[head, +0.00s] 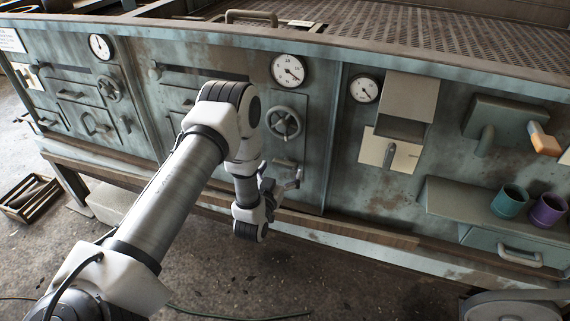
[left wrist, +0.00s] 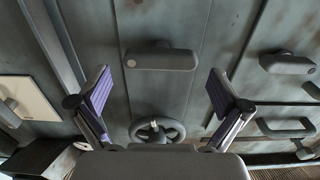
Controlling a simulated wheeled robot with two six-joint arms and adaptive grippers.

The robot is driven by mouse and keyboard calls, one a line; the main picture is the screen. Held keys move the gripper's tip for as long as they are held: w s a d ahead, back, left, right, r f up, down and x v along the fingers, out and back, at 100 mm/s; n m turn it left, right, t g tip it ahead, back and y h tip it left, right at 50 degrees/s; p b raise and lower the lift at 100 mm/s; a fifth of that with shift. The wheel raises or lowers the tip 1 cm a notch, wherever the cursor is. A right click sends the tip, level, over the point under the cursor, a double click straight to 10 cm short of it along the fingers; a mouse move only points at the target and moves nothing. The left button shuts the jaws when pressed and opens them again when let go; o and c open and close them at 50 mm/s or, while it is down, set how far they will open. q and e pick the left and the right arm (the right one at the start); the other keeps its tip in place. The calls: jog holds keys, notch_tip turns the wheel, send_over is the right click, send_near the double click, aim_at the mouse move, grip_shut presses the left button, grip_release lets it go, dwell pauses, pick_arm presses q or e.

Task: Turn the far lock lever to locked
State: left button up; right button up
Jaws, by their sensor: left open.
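A grey lever-like handle (left wrist: 160,60) with a round pivot at its left end lies level in the left wrist view, mounted on the blue-grey panel. It sits between and beyond my left gripper's (left wrist: 160,92) two spread fingers, apart from them. In the head view my left gripper (head: 284,182) is in front of the panel, below the handwheel (head: 284,123), and the same handle (head: 285,163) shows just above it, partly hidden. Another lever (head: 389,155) hangs down on a cream plate further right. I cannot tell from markings which is the far lock lever.
Round gauges (head: 288,70) and handles line the panel. At the right, a shelf (head: 450,197) holds a teal cup (head: 509,201) and a purple cup (head: 547,210). A wooden crate (head: 30,198) stands on the floor at left. The floor before the panel is mostly clear.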

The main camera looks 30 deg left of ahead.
aim_at(284, 166)
pick_arm(q)
jog(key=x, duration=0.3)
jog(key=shift+f, duration=0.35)
jog(key=shift+w+r, duration=0.1)
jog(key=shift+w, duration=0.1)
jog(key=c, duration=1)
pick_arm(e)
jog(key=shift+f, duration=0.3)
